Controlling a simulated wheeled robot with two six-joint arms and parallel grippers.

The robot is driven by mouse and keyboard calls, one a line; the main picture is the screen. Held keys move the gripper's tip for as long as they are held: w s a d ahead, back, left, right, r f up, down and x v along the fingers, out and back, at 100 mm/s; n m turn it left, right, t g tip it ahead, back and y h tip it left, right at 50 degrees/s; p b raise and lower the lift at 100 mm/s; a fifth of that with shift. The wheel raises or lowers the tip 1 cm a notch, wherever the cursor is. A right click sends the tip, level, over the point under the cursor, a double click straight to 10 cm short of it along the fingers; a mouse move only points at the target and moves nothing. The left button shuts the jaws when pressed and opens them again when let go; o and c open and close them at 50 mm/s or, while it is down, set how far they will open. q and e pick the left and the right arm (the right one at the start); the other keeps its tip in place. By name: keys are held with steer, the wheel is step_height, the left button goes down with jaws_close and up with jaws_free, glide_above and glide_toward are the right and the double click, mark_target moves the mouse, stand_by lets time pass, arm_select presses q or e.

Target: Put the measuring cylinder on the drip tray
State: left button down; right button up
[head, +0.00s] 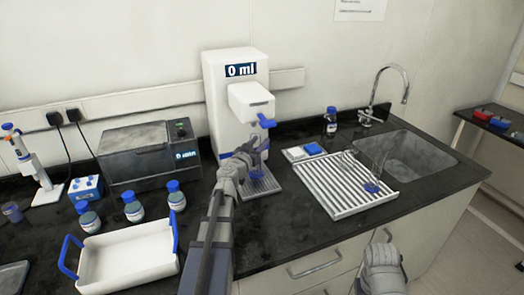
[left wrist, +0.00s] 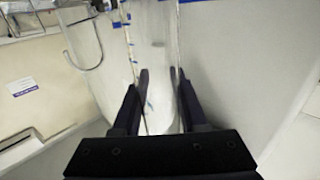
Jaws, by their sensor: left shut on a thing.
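The measuring cylinder (head: 264,146) is clear, with a blue base, and stands about upright under the dispenser's blue nozzle. My left gripper (head: 251,151) is shut on it; the arm covers part of it. In the left wrist view the clear cylinder (left wrist: 153,60) is between the two dark fingers (left wrist: 160,100). The drip tray (head: 262,187) is a grey ribbed plate at the dispenser's foot, directly below the cylinder. I cannot tell whether the cylinder's base touches the tray.
The white dispenser (head: 226,75) reads 0 ml. A white draining rack (head: 338,190) at the right holds another clear vessel with a blue base (head: 372,187). A sink (head: 405,158) lies beyond. Bottles (head: 133,207) and a blue-handled white tray (head: 128,262) are at the left.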

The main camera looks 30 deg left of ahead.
arm_select(q)
steer(key=shift+s+a+f+b, duration=0.15)
steer(key=shift+f+b, duration=0.15)
steer(key=shift+f, duration=0.25)
steer(key=shift+s+f+b, duration=0.15)
steer(key=shift+f+b, duration=0.1)
steer(key=shift+f, duration=0.3)
steer(key=shift+w+r, duration=0.1)
steer(key=shift+c, duration=2.2)
jaws_free()
